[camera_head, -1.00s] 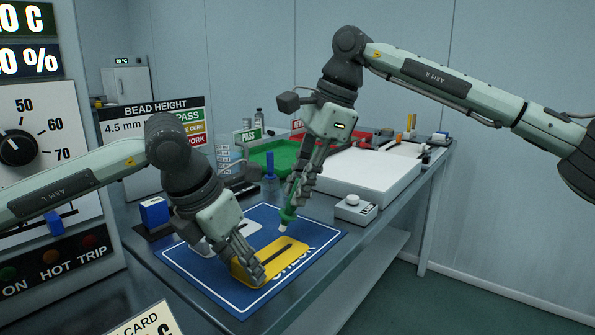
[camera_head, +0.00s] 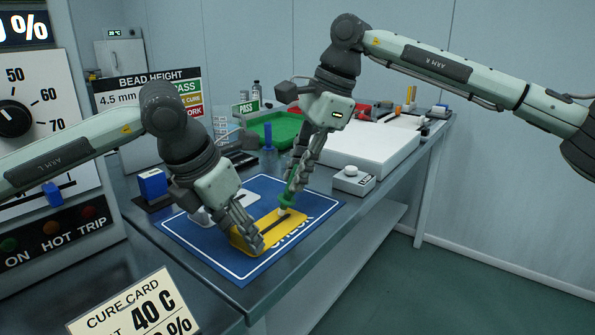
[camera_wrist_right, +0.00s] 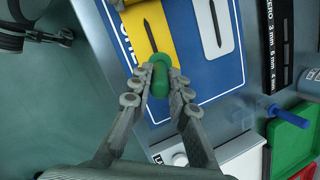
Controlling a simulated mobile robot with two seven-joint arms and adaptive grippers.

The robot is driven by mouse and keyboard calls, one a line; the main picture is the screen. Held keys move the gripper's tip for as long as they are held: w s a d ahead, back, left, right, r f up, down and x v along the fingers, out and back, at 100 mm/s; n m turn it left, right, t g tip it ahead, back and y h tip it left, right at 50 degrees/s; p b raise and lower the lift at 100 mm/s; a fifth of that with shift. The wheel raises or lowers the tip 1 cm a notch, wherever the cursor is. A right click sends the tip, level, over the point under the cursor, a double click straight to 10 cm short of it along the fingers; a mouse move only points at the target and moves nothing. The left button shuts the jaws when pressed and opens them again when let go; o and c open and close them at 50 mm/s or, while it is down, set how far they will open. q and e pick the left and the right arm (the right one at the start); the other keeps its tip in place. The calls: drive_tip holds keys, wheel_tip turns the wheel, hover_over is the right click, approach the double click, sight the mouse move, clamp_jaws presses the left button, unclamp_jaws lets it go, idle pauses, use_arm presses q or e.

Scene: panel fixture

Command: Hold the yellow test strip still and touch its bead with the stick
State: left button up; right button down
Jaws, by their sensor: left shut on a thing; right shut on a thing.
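The yellow test strip (camera_head: 291,230) lies on the blue mat, its dark bead (camera_head: 270,224) running along its middle. The strip (camera_wrist_right: 162,33) and bead (camera_wrist_right: 151,36) also show in the right wrist view. My left gripper (camera_head: 256,245) is shut on the strip's near left end. My right gripper (camera_head: 293,188) is shut on the green stick (camera_head: 287,197), which points down with its pale tip at the strip's far edge, close to the bead's far end. The green stick (camera_wrist_right: 159,76) hides its own tip in the right wrist view; I cannot tell whether it touches.
The blue mat (camera_head: 215,259) has a second, white strip (camera_wrist_right: 224,43) beside the yellow one. A white box with a round knob (camera_head: 351,180) stands right of the mat. A green tray (camera_head: 281,130) and white slab (camera_head: 375,158) are behind. A cure card (camera_head: 135,308) stands in front.

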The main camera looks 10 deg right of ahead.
drive_tip(key=shift+f, duration=0.65)
idle(1.0)
drive_tip(key=shift+r, duration=3.55)
use_arm(q)
drive_tip(key=o, duration=1.3)
drive_tip(key=shift+r, duration=0.15)
